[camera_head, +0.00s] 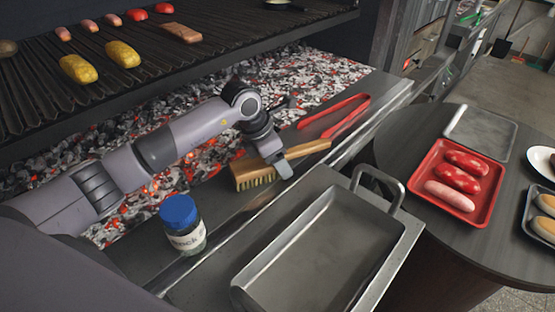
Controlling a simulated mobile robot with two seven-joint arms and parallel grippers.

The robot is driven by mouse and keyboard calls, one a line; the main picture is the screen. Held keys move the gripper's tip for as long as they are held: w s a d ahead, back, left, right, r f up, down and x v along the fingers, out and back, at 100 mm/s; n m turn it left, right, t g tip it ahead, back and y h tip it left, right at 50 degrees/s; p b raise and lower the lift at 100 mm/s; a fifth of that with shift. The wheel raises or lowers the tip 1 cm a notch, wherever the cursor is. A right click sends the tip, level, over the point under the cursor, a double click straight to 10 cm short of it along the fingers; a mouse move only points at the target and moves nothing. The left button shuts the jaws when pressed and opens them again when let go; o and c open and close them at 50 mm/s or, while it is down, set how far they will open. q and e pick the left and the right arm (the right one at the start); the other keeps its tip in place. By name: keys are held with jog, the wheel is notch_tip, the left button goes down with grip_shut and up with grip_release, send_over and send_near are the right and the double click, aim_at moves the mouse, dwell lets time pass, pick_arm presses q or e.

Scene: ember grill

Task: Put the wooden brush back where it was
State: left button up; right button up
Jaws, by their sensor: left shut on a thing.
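The wooden brush (254,170) has a light wood body with a handle reaching to the upper right and pale bristles facing down. It is at the front ledge of the grill, in the middle of the view. My left gripper (281,166) is shut on the brush where the handle meets the head. Whether the brush touches the ledge I cannot tell. My right gripper is not in view.
Red tongs (343,117) lie on the ledge behind the brush. A blue-lidded jar (184,226) stands on the ledge at the left. A metal pan (321,250) sits in front. Glowing coals (215,150) lie behind. A red tray (424,178) of sausages is on the round table at right.

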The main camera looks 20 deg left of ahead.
pick_arm(q)
jog(key=shift+f, duration=0.2)
jog(key=shift+f, duration=0.1)
jog(key=o, duration=0.5)
jog(key=shift+f, duration=0.15)
jog(key=o, duration=0.4)
jog(key=shift+o, duration=0.2)
jog(key=shift+r, duration=0.2)
jog(key=shift+r, duration=0.25)
jog(key=b+v, duration=0.1)
jog(key=v, duration=1)
jog(key=shift+s+a+r, duration=0.15)
jog(key=shift+r, duration=0.1)
jog(key=shift+f, duration=0.1)
